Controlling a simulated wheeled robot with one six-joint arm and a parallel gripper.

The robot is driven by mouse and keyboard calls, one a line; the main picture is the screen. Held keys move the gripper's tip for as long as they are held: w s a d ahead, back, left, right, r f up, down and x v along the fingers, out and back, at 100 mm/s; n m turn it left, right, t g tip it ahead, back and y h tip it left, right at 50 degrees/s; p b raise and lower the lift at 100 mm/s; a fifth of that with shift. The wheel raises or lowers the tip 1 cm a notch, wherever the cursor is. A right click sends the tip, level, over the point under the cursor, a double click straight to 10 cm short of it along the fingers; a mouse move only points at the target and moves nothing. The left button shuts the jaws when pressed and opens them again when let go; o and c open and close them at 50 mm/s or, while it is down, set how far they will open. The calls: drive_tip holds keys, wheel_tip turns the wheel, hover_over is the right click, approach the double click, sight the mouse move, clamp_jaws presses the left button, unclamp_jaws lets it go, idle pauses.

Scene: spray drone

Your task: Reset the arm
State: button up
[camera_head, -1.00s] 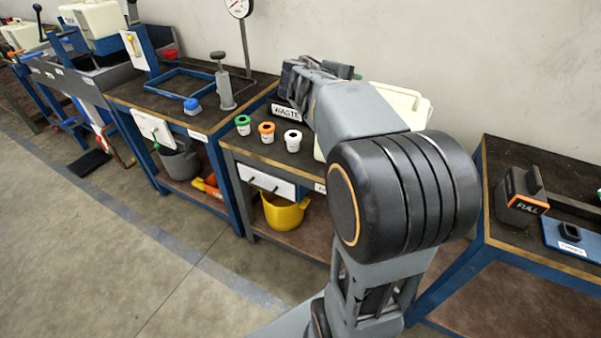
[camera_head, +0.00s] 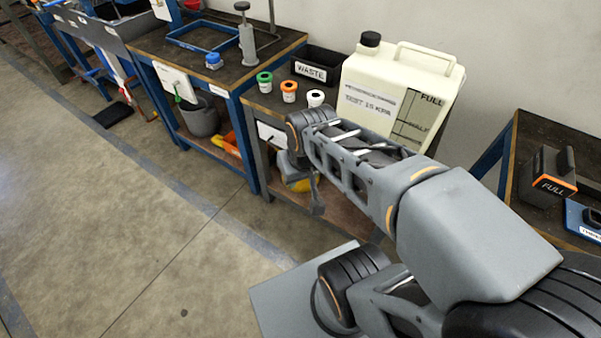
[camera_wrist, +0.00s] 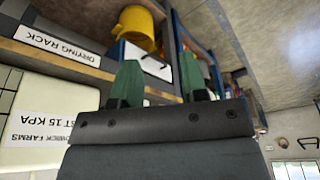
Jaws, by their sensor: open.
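My arm (camera_head: 365,165) reaches from the lower right toward the middle of the head view, its wrist in front of the bench with the bottle caps. My gripper (camera_wrist: 158,84) shows in the wrist view with two green fingers apart and nothing between them. In the head view its fingers are hard to make out beside the wrist. In the wrist view the white tank (camera_wrist: 28,125) is at the left, with its lettering upside down, and a yellow pot (camera_wrist: 137,27) is beyond the fingers.
The white tank (camera_head: 385,85) stands on the bench behind my arm, beside a black WASTE bin (camera_head: 312,72). Green (camera_head: 264,78), orange (camera_head: 289,88) and white (camera_head: 315,97) caps sit there. A FULL battery (camera_head: 548,182) is on the right bench.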

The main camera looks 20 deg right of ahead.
wheel_tip(320, 180, up, 16)
drive_tip(key=p, duration=1.4)
drive_tip(key=shift+s+a+t+p, duration=0.2)
drive_tip(key=shift+a+t+p, duration=0.05)
drive_tip(key=shift+t+p, duration=0.1)
drive_tip(key=shift+c, duration=0.4)
